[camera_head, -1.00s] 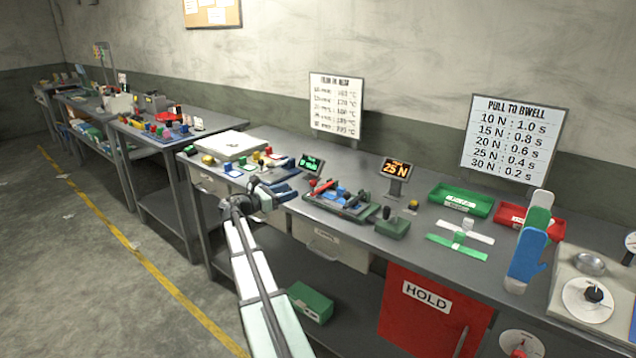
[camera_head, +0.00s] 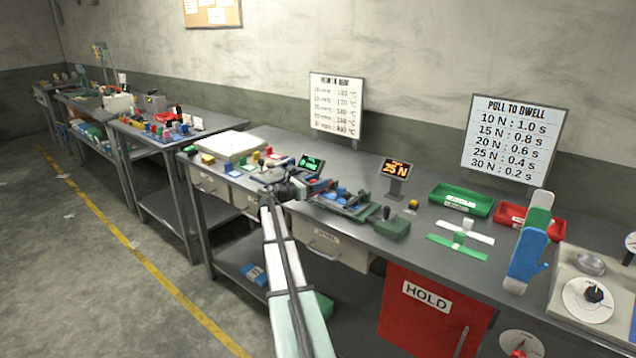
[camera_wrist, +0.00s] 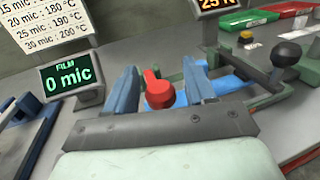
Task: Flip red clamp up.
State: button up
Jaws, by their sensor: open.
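The red clamp (camera_wrist: 158,90) shows in the wrist view as a red knob-ended lever, between the two fingers of my gripper (camera_wrist: 160,82). The fingers stand apart on either side of it; I cannot tell whether either touches it. A blue part (camera_wrist: 166,104) lies behind and below the clamp. In the head view my gripper (camera_head: 290,186) is over the left end of the grey fixture (camera_head: 345,207), and the arm hides the clamp there. The clamp's lower end is hidden by the gripper body.
A green "0 mic" display (camera_wrist: 72,78) stands left of my gripper. A black-knobbed green block (camera_head: 392,226) stands right of the fixture, below the 25 N display (camera_head: 396,169). A green tray (camera_head: 461,200) and a blue-and-green glove form (camera_head: 529,243) stand farther right.

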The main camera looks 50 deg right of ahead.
jog(key=shift+d, duration=0.2)
jog(key=shift+c, duration=0.4)
grip_shut()
